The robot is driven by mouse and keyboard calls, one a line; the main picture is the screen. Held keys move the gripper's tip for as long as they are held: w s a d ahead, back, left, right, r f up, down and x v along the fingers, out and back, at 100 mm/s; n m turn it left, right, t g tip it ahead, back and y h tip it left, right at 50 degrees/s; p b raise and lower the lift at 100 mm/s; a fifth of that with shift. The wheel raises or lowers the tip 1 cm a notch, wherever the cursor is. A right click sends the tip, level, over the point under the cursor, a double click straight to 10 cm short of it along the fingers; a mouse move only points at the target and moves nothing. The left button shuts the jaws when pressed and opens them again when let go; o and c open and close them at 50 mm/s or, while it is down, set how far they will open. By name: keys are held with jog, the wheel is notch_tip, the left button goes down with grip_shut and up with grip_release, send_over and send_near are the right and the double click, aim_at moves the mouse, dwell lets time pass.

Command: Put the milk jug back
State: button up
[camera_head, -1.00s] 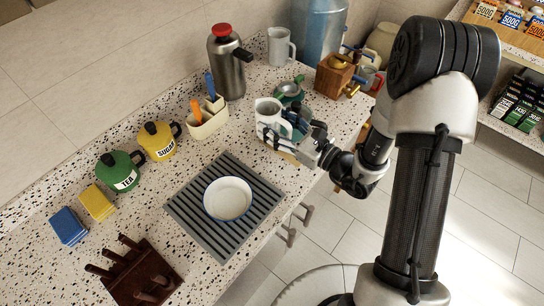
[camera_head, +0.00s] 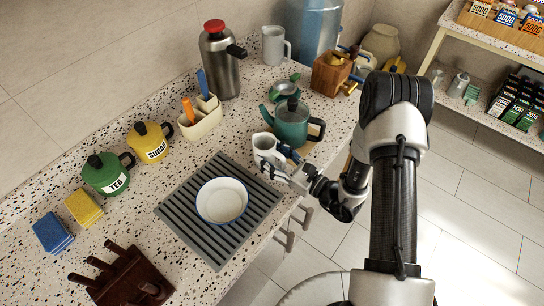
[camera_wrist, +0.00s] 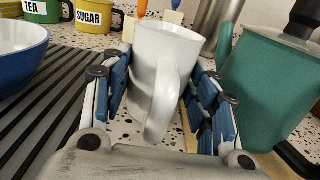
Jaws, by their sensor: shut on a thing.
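A white jug (camera_head: 263,145) with a handle is between the blue-padded fingers of my gripper (camera_head: 277,158), close to the right edge of the grey ribbed mat. In the wrist view the jug (camera_wrist: 166,70) stands upright, with its handle facing the camera, and my gripper (camera_wrist: 166,92) is shut on it from both sides. I cannot tell if its base touches the counter. A similar pale jug (camera_head: 273,46) stands at the back of the counter. Which of the two is the milk jug is not marked.
A green teapot (camera_head: 291,124) stands close to the right of the held jug. A white bowl (camera_head: 222,200) sits on the ribbed mat (camera_head: 190,222).

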jog(key=shift+r, duration=0.1)
jog(key=shift+f, duration=0.2)
jog(key=o, duration=1.5)
jog(key=shift+r, duration=0.1)
